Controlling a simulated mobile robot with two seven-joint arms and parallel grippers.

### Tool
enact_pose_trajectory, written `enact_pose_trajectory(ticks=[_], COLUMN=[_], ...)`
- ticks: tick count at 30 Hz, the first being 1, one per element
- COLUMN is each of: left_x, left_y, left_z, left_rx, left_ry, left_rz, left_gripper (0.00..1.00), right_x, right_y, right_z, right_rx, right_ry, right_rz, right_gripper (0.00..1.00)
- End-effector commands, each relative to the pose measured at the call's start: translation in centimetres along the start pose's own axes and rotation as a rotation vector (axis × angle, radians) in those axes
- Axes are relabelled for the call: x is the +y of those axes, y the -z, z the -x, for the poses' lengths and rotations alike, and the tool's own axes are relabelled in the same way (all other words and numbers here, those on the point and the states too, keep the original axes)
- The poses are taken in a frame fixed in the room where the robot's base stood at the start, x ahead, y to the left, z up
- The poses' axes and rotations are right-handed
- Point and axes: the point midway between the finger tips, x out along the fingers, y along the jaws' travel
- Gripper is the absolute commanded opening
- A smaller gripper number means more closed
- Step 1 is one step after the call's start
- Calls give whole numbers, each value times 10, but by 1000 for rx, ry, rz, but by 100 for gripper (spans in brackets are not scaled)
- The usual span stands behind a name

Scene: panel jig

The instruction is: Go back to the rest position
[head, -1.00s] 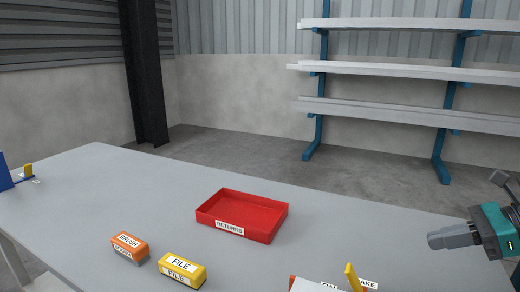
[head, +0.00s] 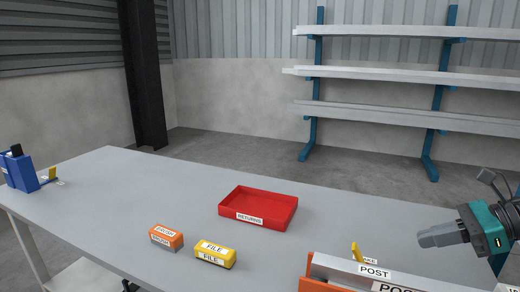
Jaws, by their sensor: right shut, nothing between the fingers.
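My right gripper (head: 428,239) is at the right of the head view, at the end of a teal and grey arm part. Its fingers are shut, empty, and point left above the table's right part. It touches nothing that I can see. My left gripper is not in view. The grey table (head: 120,190) stretches across the view. Near its front right stands a jig with a pale panel (head: 335,266) labelled POST, an orange part (head: 315,286) and a yellow upright piece (head: 356,252). The jig's lower part is cut off by the frame.
A red RETURNS tray (head: 232,208) lies mid-table. In front are an orange BRUSH block (head: 166,239) and a yellow FILE block (head: 215,256). A blue holder (head: 20,174) stands at the far left. Shelves (head: 410,117) and a dark column (head: 140,80) stand behind. The table's left half is mostly clear.

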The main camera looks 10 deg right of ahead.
Motion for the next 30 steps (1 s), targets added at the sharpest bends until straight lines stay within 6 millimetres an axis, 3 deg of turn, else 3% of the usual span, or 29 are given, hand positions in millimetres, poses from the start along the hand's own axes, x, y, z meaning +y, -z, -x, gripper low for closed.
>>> enact_pose_trajectory(ticks=[2, 3, 8, 17, 23, 30], left_x=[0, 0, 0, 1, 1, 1], left_y=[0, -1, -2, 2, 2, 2], left_z=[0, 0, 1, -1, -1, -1], left_rx=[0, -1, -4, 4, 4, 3], left_ry=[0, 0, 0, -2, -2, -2], left_rz=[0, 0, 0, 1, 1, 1], left_gripper=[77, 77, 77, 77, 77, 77], right_x=[1, 3, 6, 23, 50, 113], right_y=[1, 4, 8, 31, 66, 114], right_z=[-4, -20, -64, -127, -146, -156], right_rx=[-9, -60, -225, -576, -776, -955], right_ry=[3, 28, 129, 341, 493, 712], right_rz=[-13, -88, -371, -1156, -1752, -2443], right_gripper=[0, 0, 0, 0, 0, 0])
